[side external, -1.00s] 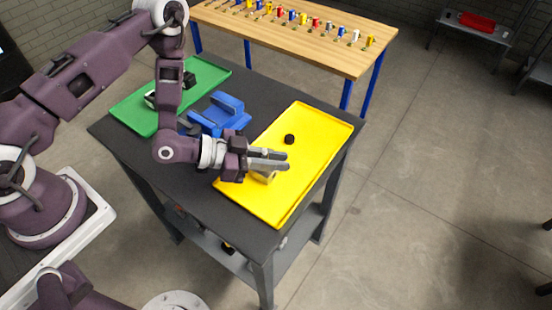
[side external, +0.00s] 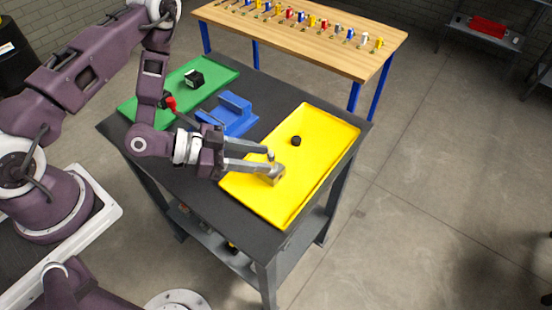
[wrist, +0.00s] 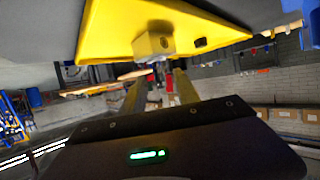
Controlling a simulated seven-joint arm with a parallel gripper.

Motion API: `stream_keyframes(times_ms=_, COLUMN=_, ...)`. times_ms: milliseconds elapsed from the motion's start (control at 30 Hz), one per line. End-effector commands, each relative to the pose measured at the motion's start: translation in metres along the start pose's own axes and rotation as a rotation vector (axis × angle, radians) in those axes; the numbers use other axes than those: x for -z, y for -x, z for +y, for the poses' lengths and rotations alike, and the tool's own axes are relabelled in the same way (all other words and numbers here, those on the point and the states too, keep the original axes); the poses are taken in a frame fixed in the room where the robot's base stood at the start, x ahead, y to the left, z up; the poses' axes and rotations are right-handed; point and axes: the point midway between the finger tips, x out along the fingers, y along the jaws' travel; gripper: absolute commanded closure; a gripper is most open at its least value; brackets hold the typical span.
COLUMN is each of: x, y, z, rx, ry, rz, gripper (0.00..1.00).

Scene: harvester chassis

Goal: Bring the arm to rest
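My gripper (side external: 268,160) is open over the left part of the yellow tray (side external: 320,115), its fingers apart. A small yellowish block (side external: 273,177) sits in the tray by the fingertips; I cannot tell whether a finger touches it. In the wrist view, the block (wrist: 154,41) lies beyond the two fingers (wrist: 158,85), with nothing seen between them. My arm is still stretched over the dark table (side external: 185,190).
A small black piece (side external: 296,141) lies in the yellow tray. A blue fixture (side external: 232,116) stands behind my gripper. A green tray (side external: 215,74) holds a black-and-white part (side external: 194,79). A red part (side external: 170,103) shows beside my arm. A wooden table (side external: 330,45) stands behind.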

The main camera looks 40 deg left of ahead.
Motion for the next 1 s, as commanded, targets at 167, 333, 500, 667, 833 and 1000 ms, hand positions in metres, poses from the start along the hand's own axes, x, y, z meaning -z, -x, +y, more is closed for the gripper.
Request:
stream_keyframes(times_ms=167, x=0.000, y=0.013, z=0.000, rx=0.001, ry=0.001, rz=0.000, gripper=0.63)
stream_keyframes(times_ms=333, x=0.000, y=0.013, z=0.000, rx=0.000, ry=0.000, rz=0.001, gripper=0.63)
stream_keyframes(times_ms=500, x=0.013, y=0.014, z=-0.007, rx=-0.010, ry=-0.051, rz=-0.016, gripper=0.63)
stream_keyframes(times_ms=667, x=0.043, y=0.025, z=-0.039, rx=0.019, ry=-0.209, rz=-0.156, gripper=0.63)
stream_keyframes(times_ms=833, x=0.085, y=0.072, z=-0.097, rx=0.271, ry=-0.240, rz=-0.449, gripper=0.63)
stream_keyframes(times_ms=1000, x=0.139, y=0.162, z=-0.098, rx=0.543, ry=-0.032, rz=-0.604, gripper=0.63)
